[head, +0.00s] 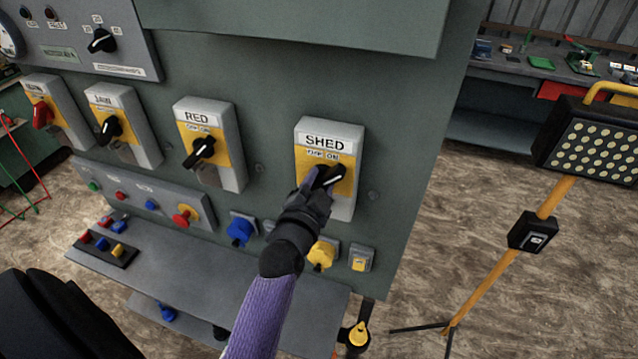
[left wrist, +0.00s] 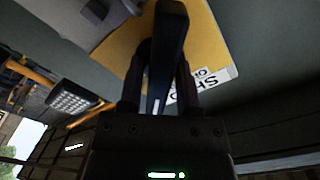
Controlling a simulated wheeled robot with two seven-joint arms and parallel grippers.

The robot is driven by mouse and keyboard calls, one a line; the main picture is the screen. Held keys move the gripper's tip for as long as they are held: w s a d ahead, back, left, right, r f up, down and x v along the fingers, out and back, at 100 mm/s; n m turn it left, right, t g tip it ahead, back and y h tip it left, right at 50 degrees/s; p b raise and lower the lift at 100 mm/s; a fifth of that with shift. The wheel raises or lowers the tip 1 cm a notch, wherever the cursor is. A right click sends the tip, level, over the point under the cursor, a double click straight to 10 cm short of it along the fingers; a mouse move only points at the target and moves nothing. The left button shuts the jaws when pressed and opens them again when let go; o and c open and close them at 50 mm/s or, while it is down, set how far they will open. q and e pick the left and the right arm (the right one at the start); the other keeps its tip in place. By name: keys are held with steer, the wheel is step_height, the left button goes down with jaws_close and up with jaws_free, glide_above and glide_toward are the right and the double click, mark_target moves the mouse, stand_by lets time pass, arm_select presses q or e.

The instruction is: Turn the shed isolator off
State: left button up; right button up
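The shed isolator (head: 345,200) is a grey box with a yellow plate, labelled SHED with OFF and ON marks, at the right end of the row on the green panel. Its black rotary handle (head: 334,179) has a white line slanting up to the right, toward the ON side. My left gripper (head: 318,183) is at the handle and hides part of it. In the left wrist view the handle (left wrist: 170,35) lies between my two fingers, which close on its sides. The yellow plate (left wrist: 212,40) shows behind. My right gripper is not in view.
The RED isolator (head: 215,165) and two more similar isolators stand left of SHED. Below are a blue socket (head: 240,229), a yellow socket (head: 322,255), a red stop button (head: 185,216) and a grey shelf (head: 200,272). A work lamp (head: 590,140) stands right; floor between is clear.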

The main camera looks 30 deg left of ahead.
arm_select(q)
jaws_close()
steer(key=shift+n, duration=0.4)
steer(key=shift+r+n+p, duration=0.1)
steer(key=shift+n+p, duration=0.65)
steer(key=shift+n, duration=0.35)
steer(key=n+p, duration=0.1)
steer(key=n, duration=0.3)
steer(key=shift+n+p, duration=0.3)
steer(key=shift+p, duration=0.05)
steer(key=n+p, duration=0.1)
steer(key=n, duration=0.9)
steer(key=shift+p, duration=0.35)
steer(key=shift+n, duration=0.4)
